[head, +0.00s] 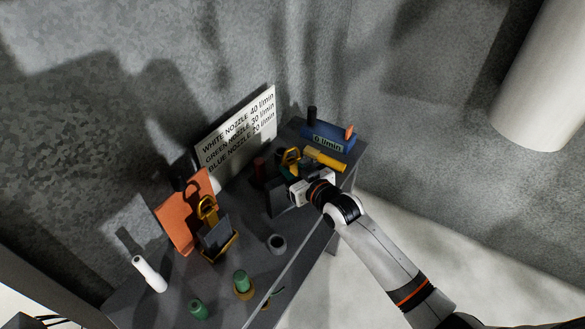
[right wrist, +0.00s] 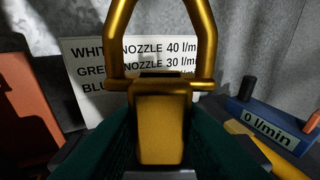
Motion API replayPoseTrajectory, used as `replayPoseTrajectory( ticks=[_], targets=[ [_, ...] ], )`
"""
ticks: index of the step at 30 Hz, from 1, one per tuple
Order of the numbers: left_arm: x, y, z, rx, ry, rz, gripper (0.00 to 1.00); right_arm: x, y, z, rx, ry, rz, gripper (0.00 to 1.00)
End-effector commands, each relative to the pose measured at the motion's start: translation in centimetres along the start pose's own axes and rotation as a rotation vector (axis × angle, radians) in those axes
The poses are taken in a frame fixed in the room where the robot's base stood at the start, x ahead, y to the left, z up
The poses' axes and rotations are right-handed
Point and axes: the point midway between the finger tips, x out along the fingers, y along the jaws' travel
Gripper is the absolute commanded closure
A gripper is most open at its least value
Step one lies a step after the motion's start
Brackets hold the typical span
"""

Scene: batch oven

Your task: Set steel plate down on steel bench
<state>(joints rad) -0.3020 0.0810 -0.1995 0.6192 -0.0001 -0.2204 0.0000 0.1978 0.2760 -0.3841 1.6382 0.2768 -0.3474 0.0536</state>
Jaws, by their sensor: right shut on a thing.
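My right gripper (head: 292,189) reaches in over the steel bench (head: 180,292) from the right and is shut. In the right wrist view its dark green fingers stand on both sides of a gold block with a gold loop (right wrist: 160,130). In the head view a dark grey plate (head: 277,201) shows at the gripper, with the gold loop (head: 291,156) just behind; I take this as the steel plate. The gripper partly hides it. I cannot tell whether its underside touches the bench. My left gripper is not in view.
A similar gold-looped piece with a dark plate (head: 214,237) stands left, before an orange panel (head: 180,222). A nozzle sign (head: 238,132), blue flow meter (head: 328,138) and yellow bar (head: 325,159) are behind. A grey ring (head: 277,244), green nozzle (head: 241,282) and white nozzle (head: 149,273) stand forward.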

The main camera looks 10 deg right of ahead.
Motion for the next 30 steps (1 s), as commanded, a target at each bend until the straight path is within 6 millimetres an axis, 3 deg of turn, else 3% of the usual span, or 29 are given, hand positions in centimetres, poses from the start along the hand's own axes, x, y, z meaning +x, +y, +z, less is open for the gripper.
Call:
replayPoseTrajectory(
  ticks=[29,30],
  targets=[
    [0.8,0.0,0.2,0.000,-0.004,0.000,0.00,0.2,0.0,-0.9,0.000,-0.006,0.000,1.00],
    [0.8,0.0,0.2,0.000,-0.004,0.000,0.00,0.2,0.0,-1.0,0.000,-0.006,0.000,0.71]
  ],
)
